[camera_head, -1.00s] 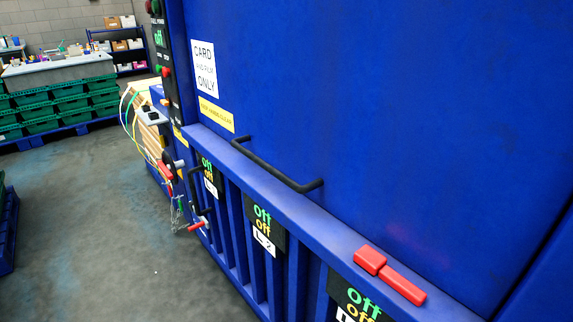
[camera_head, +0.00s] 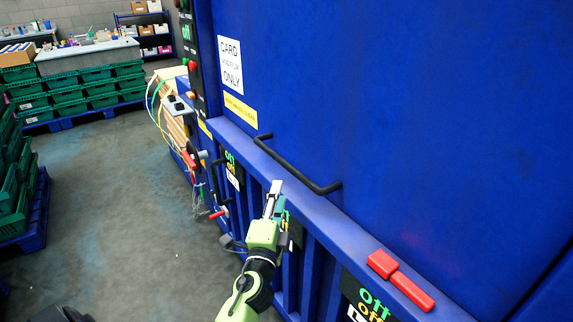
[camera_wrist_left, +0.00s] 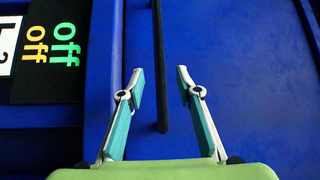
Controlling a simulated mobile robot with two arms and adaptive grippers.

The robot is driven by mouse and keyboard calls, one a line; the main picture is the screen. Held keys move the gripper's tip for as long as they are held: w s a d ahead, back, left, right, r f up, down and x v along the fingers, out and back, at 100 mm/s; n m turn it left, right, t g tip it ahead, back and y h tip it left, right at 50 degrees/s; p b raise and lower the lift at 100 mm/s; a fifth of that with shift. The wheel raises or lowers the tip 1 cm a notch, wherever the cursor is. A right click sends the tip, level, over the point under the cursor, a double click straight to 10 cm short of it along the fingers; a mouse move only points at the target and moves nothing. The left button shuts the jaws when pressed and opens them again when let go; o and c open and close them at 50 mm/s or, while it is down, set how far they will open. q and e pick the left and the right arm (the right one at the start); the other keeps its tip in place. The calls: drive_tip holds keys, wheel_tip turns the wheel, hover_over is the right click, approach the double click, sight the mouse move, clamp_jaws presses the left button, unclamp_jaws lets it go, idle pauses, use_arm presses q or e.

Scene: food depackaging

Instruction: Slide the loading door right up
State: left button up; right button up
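The blue loading door (camera_head: 420,110) fills the right of the head view, its lower edge near a blue ledge. A black bar handle (camera_head: 297,168) runs along its lower part. My left gripper (camera_head: 274,190) is below and left of the handle in the head view, in front of the slatted front. In the left wrist view the handle (camera_wrist_left: 159,60) reaches in from the top and ends between the two spread teal fingers of my left gripper (camera_wrist_left: 159,80). The fingers are open and neither touches the handle. My right gripper is not in view.
A red latch (camera_head: 400,280) sits on the blue ledge at right. Several off-labelled panels (camera_head: 368,302) line the front below. Red-handled levers and cables (camera_head: 190,160) stick out at left. Green crates (camera_head: 80,95) stand farther back, with open grey floor (camera_head: 120,200) between.

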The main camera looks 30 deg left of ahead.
sight(287, 166)
use_arm(q)
drive_tip(key=p+x, duration=0.1)
drive_tip(key=x, duration=1)
drive_tip(key=shift+w+a, duration=0.1)
drive_tip(key=shift+w+a+p, duration=0.25)
drive_tip(key=shift+w+p, duration=0.05)
drive_tip(key=shift+w, duration=0.35)
drive_tip(key=shift+c, duration=0.4)
clamp_jaws()
